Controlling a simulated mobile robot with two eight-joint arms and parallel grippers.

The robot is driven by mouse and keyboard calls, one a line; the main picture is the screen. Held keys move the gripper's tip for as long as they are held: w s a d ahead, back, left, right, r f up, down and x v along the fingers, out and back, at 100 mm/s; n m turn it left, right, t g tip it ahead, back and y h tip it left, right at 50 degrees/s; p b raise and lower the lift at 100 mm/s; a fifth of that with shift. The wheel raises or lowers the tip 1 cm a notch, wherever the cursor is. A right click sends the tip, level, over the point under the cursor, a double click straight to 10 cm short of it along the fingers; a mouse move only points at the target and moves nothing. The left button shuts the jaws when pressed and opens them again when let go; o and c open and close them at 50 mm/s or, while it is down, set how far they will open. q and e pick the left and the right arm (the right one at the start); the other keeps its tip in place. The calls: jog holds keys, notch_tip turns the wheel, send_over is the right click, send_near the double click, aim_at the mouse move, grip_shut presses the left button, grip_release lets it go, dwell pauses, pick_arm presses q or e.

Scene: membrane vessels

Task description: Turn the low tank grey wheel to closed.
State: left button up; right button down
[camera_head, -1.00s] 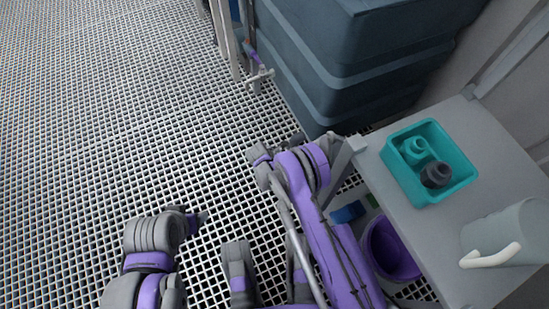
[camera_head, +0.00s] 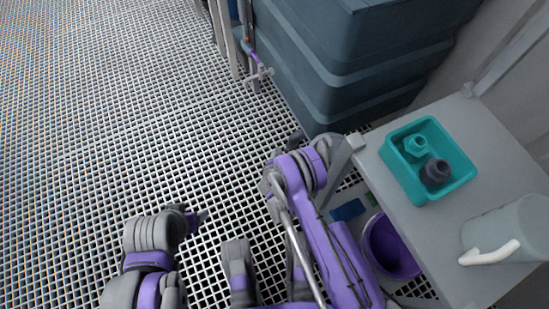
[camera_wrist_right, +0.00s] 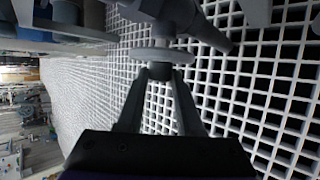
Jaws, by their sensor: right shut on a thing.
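In the right wrist view a pale grey wheel (camera_wrist_right: 154,54), seen almost edge-on, sits on a dark grey stem (camera_wrist_right: 172,18). My right gripper (camera_wrist_right: 160,74) is shut on the wheel, with its two fingers converging at its rim. Which way the wheel is set cannot be read. In the head view my right arm reaches to the foot of the dark blue-grey tank (camera_head: 345,75); the arm hides the wheel and most of the gripper there. At the lower left my left arm shows with a small dark tip (camera_head: 195,219); its jaw state is unclear.
A grey bench (camera_head: 445,250) at right carries a teal tray (camera_head: 402,180) with two small fittings and a pale jug (camera_head: 515,228). A purple bucket (camera_head: 390,248) stands below. A pipe fitting (camera_head: 258,77) juts beside the tank. The grating (camera_head: 100,110) at left is clear.

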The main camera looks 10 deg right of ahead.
jog(key=shift+t, duration=0.4)
jog(key=c, duration=0.5)
grip_release()
jog(key=shift+c, duration=0.2)
